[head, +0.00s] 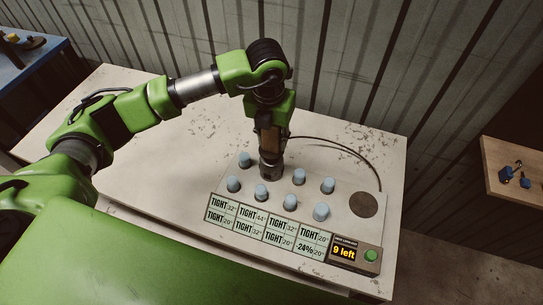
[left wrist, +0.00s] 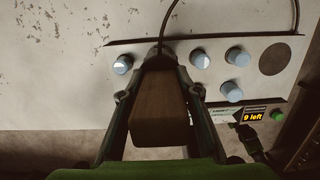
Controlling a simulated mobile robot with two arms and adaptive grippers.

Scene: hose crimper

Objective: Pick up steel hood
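I cannot single out a steel hood by look. Several pale blue capped fittings (head: 299,177) stand upright on a grey panel; they also show in the left wrist view (left wrist: 237,57). My left gripper (head: 270,152) points down over the panel's back row. Its fingers close on a brown, block-like tool (left wrist: 160,115), whose dark lower end (head: 271,166) is among the fittings. The tool hides whatever is straight below it, and I cannot tell if it touches a fitting.
A thin dark cable (head: 345,149) loops from behind the tool to the panel's right. A dark round disc (head: 364,204) lies there. Labels read "TIGHT", one "-24%"; a display (head: 344,253) reads "9 left" beside a green button (head: 371,256). The pale table (head: 205,125) is bare at the back left.

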